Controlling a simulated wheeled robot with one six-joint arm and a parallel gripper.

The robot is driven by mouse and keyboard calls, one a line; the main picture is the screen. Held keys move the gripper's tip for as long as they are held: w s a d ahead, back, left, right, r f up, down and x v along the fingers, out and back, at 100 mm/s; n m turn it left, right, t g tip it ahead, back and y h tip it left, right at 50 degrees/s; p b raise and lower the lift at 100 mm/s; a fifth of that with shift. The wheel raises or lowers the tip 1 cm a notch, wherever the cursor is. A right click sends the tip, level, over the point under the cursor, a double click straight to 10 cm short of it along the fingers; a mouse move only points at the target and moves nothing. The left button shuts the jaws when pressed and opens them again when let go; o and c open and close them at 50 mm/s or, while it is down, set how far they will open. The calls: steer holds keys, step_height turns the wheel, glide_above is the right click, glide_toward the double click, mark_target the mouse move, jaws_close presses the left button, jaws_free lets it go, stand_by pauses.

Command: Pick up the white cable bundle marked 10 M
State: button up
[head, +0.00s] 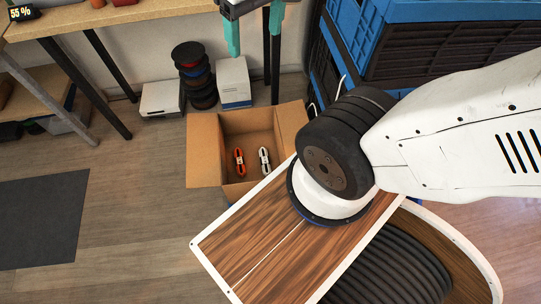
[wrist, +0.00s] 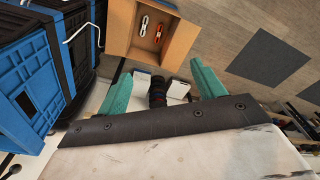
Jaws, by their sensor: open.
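A white cable bundle (head: 264,161) lies on the floor of an open cardboard box (head: 204,150), on the right side. An orange cable bundle (head: 239,162) lies to its left, apart from it. The 10 M marking is too small to read. In the wrist view the white bundle (wrist: 144,25) and the orange bundle (wrist: 158,33) show near the top, beyond the fingertips. My gripper (head: 255,42) has teal fingers spread apart and empty, above the box in the head picture. It also shows in the wrist view (wrist: 161,68), clear of both bundles.
Blue and black crates (head: 440,45) are stacked right of the box. Black spools (head: 197,82) and white boxes (head: 234,82) stand by the wall. A workbench (head: 120,15) is at upper left. A dark mat (head: 38,222) lies on otherwise open floor at left.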

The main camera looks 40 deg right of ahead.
steer(key=w+d+f+m, duration=0.1)
steer(key=w+d+f, duration=0.1)
steer(key=w+f, duration=0.35)
steer(key=w+d+f, duration=0.2)
steer(key=w, duration=0.6)
steer(key=w+d+f+m, duration=0.1)
steer(key=w+f, duration=0.2)
steer(key=w, duration=0.4)
steer(key=w+d+f, duration=0.2)
steer(key=w+f, duration=0.1)
steer(key=f, duration=0.4)
steer(key=w+d+f+m, duration=0.1)
steer(key=w+d+f, duration=0.15)
steer(key=f, duration=0.35)
steer(key=w+d+f, duration=0.2)
steer(key=w+f, duration=0.2)
steer(key=f, duration=0.3)
steer(key=m+g, duration=0.1)
steer(key=m, duration=0.2)
glide_above(265, 160)
step_height(265, 160, down, 49)
steer(key=shift+r, duration=0.15)
step_height(265, 160, down, 8)
steer(key=shift+r, duration=0.1)
steer(key=shift+w, duration=0.1)
steer(key=c, duration=1.2)
